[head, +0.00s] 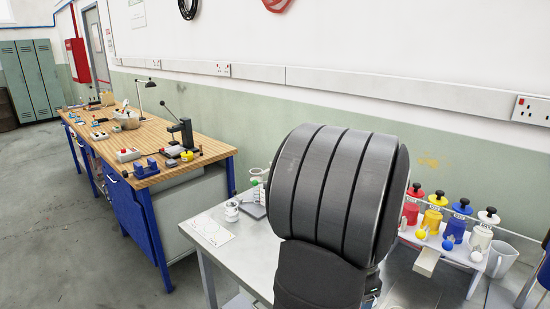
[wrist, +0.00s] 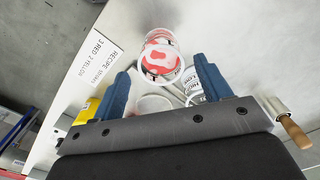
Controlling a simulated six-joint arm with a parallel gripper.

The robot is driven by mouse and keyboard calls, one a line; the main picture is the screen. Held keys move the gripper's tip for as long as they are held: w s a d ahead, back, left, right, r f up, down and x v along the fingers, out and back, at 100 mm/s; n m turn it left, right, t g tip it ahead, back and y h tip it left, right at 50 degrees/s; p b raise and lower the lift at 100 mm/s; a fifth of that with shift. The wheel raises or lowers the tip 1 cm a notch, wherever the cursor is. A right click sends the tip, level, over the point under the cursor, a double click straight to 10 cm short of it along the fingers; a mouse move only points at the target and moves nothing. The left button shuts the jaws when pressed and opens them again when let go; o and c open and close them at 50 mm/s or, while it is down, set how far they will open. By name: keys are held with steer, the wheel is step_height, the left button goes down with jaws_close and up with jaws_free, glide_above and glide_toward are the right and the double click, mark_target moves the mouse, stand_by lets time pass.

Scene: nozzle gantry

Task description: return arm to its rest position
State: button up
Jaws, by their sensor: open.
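My gripper (wrist: 160,68) shows in the wrist view with its two blue fingers spread apart and nothing held between them. Just beyond the fingertips is a clear-rimmed white cup (wrist: 162,58) with red patches in or on it. Whether the fingers stand above the cup or beside it is hard to tell. In the head view, a large dark ribbed link of my arm fills the middle right and hides my gripper.
A wooden workbench (head: 150,135) with tools stands left. Floor (head: 60,230) at left is clear.

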step_height(320, 180, down, 6)
steer(key=shift+f, duration=0.1)
step_height(320, 180, up, 3)
steer(key=shift+f, duration=0.15)
steer(key=shift+r, duration=0.55)
steer(key=shift+f, duration=0.1)
